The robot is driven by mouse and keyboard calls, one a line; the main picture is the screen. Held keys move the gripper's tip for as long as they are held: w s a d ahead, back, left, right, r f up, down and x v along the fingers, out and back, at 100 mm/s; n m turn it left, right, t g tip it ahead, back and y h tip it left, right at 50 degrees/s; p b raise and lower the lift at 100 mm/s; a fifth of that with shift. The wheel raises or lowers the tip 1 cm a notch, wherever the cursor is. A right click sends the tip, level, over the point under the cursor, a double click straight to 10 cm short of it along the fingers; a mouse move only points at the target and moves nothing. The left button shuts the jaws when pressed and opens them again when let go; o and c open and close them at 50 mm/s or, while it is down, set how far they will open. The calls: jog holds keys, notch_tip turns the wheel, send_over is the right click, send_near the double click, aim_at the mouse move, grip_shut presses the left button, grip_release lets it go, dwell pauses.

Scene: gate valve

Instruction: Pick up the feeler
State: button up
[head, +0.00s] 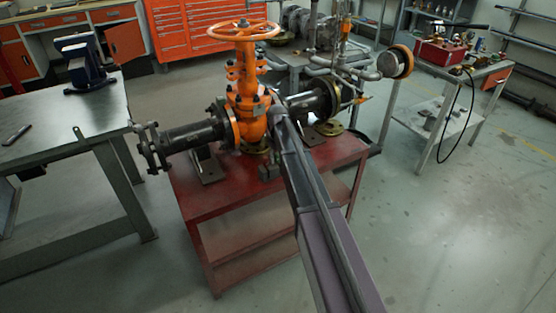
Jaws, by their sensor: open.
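A small dark, flat, narrow object (17,134) lies on the left workbench top, near the left picture edge. It looks like the feeler, but it is too small to be certain. My arm reaches from the bottom of the picture up to the orange gate valve (246,95). I cannot make out my gripper; the arm link hides part of the area around the valve. The arm is well to the right of the dark flat object and apart from it.
The valve and its black flanged pipes stand on a red cart (205,200). The left workbench (75,105) carries a blue vise (84,65) at its back. A small table (440,105) with a red box (440,52) stands at right. Open floor lies between bench and cart and at front right.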

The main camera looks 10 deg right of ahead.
grip_shut()
jog(key=shift+r, duration=0.2)
dwell(0.4)
notch_tip(320, 180, up, 10)
jog(key=p, duration=1)
jog(key=shift+f, duration=0.15)
jog(key=shift+f, duration=0.1)
dwell(0.4)
notch_tip(320, 180, down, 8)
jog(key=b, duration=0.8)
